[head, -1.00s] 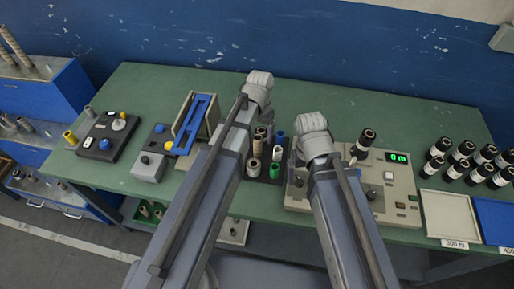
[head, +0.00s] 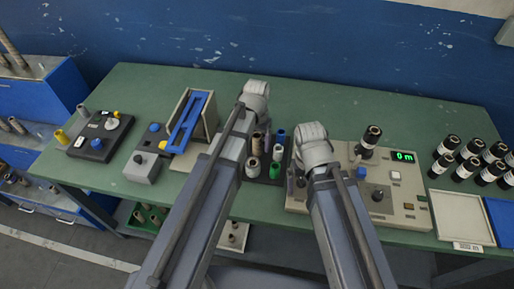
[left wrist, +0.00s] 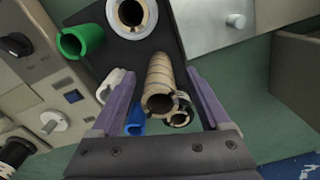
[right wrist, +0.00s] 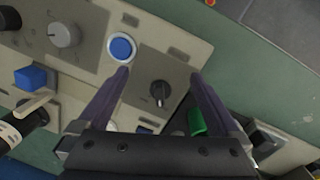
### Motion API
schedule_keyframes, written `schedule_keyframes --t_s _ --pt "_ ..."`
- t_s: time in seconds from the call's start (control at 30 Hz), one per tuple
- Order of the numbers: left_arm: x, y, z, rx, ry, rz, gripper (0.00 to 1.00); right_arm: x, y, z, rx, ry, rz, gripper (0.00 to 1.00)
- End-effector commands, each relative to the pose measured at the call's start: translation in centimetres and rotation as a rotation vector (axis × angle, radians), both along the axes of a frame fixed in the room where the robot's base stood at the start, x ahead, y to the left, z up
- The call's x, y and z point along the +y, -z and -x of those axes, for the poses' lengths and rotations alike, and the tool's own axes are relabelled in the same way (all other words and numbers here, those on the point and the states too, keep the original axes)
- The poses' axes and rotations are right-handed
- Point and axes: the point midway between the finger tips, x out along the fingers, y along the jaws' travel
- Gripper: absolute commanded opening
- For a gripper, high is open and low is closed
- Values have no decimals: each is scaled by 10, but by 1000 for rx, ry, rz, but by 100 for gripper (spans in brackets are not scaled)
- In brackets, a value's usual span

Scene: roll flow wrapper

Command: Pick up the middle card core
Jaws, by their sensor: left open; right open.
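A tan, spiral-wound card core (left wrist: 160,82) stands on the dark rack (left wrist: 140,52) in the left wrist view. My left gripper (left wrist: 163,74) is open, with a finger on each side of this core; whether they touch it I cannot tell. A green core (left wrist: 80,42), white cores (left wrist: 133,12), a blue core (left wrist: 135,122) and a dark-rimmed core (left wrist: 180,113) are around it. In the head view the left fingertips are hidden behind my arm; a brown core (head: 257,143) shows in the rack. My right gripper (right wrist: 160,76) is open and empty over the control panel.
The panel has a black knob (right wrist: 160,92), a blue button (right wrist: 121,47) and a display (head: 403,156) reading 0 m. Several black rolls (head: 470,150) stand at the right near a pale tray (head: 462,220). The bench's back strip is clear.

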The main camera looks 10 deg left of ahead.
Motion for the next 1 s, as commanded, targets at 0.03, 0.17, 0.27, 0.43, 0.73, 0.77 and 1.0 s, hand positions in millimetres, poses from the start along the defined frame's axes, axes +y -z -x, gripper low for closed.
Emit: schedule_keyframes --t_s 0.03,0.17,0.27,0.43,0.73,0.77,1.0 --pt "0 -1 0 0 0 0 80 0 -1 0 0 0 0 100" --pt "0 -1 0 0 0 0 70 0 -1 0 0 0 0 100" --pt "0 -1 0 0 0 0 58 0 -1 0 0 0 0 100" --pt "0 -1 0 0 0 0 39 0 -1 0 0 0 0 100" --pt "0 -1 0 0 0 0 6 0 -1 0 0 0 0 100" --pt "0 -1 0 0 0 0 2 0 -1 0 0 0 0 100" --pt "0 -1 0 0 0 0 0 0 -1 0 0 0 0 100"
